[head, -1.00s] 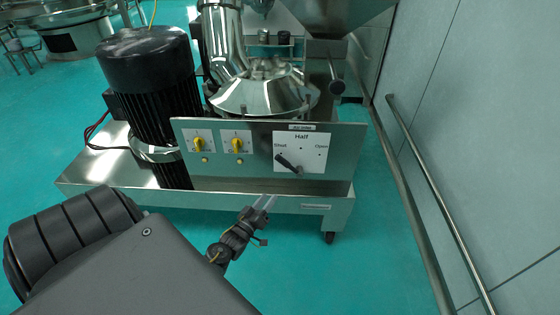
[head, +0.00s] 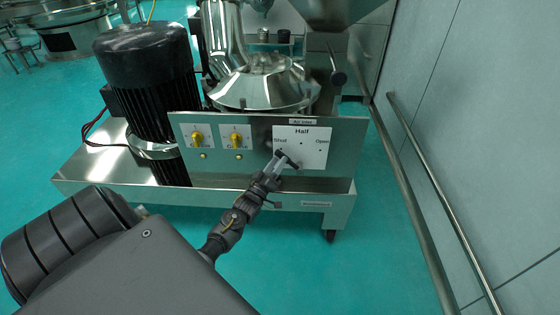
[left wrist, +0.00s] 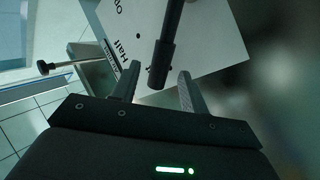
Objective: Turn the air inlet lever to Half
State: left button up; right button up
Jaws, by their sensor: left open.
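The air inlet lever (head: 289,160) is a black bar on a white plate (head: 313,152) marked Shut, Half and Open. Its free end points up and left toward Shut. My left gripper (head: 276,161) is at the lower left of the plate, its fingertips partly overlapping the lever. In the left wrist view, my left gripper (left wrist: 158,72) is open and the end of the lever (left wrist: 162,60) shows between its two fingers, with a gap on each side. Whether either finger touches it I cannot tell. My right gripper is not seen.
The control panel (head: 262,130) also carries two yellow knobs (head: 197,138) left of the plate. A large black motor (head: 148,70) stands on the steel base at left. A wall with a handrail (head: 430,200) runs along the right. The floor in front is clear.

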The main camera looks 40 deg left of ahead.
pick_arm(q)
jog(key=shift+x, duration=1)
grip_shut()
